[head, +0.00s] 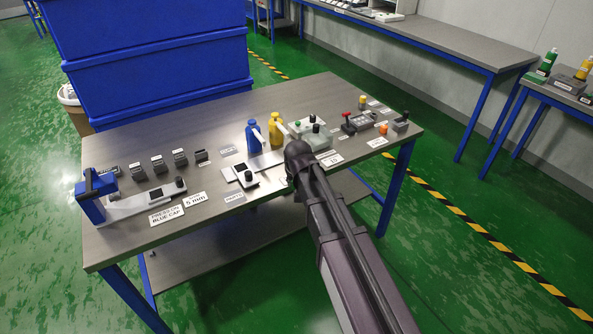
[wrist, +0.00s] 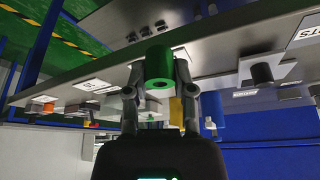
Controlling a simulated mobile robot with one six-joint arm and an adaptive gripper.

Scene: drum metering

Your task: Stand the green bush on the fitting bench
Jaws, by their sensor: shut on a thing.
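The green bush (wrist: 159,64) is a short green cylinder with a dark hole in its end face. In the wrist view it sits between the two fingers of my gripper (wrist: 160,72), which is shut on it. The grey-topped bench with blue legs (head: 222,113) fills the middle of the head view, and its top also shows in the wrist view (wrist: 75,75). In the head view my arm reaches over the bench's front edge and hides the fingers and the bush. I cannot tell which bench is called the fitting bench, nor the gap under the bush.
Blue and yellow bottles (head: 254,136) stand mid-bench. A blue press (head: 92,195) with a pale base stands at the left end, near several small dark blocks (head: 159,163). Knobs and a red-handled device (head: 348,122) crowd the right. Blue crates (head: 150,60) rise behind.

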